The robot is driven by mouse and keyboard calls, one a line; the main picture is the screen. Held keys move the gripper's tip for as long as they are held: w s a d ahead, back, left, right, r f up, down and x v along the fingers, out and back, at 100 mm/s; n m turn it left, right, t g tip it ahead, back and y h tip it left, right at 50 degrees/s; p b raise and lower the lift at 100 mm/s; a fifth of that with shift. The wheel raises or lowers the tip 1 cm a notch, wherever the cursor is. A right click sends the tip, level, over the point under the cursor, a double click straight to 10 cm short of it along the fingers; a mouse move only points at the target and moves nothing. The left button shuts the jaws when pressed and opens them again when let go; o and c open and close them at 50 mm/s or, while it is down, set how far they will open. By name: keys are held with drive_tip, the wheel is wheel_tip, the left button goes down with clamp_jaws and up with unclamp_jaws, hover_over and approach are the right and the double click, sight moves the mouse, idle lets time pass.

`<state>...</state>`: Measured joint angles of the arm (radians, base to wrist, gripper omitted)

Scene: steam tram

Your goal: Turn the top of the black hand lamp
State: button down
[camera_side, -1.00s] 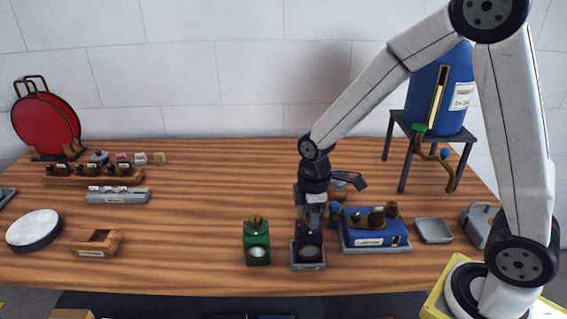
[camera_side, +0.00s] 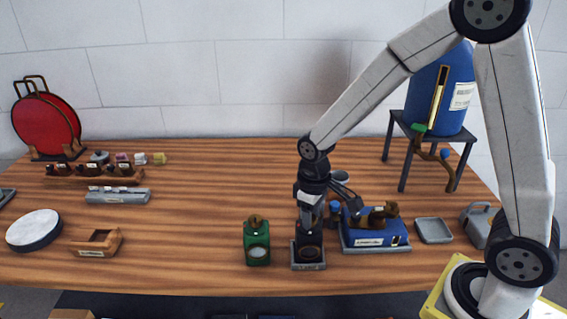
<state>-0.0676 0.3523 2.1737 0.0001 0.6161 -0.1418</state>
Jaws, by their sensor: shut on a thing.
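The black hand lamp (camera_side: 308,255) stands upright on a small grey base near the front of the wooden table. Its round lens faces the front and looks dark. My gripper (camera_side: 310,228) points straight down over it and is shut on the lamp's top. The top itself is mostly hidden by the fingers and the wrist.
A green hand lamp (camera_side: 257,243) stands close to the left. A blue box with brown parts (camera_side: 372,230) stands close to the right, with a grey tray (camera_side: 433,230) beyond it. The table left of the green lamp is clear up to a wooden holder (camera_side: 96,242).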

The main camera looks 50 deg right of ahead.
idle(0.3)
drive_tip(key=shift+c, duration=1.3)
unclamp_jaws()
drive_tip(key=shift+r, duration=0.15)
drive_tip(key=shift+r, duration=3.8)
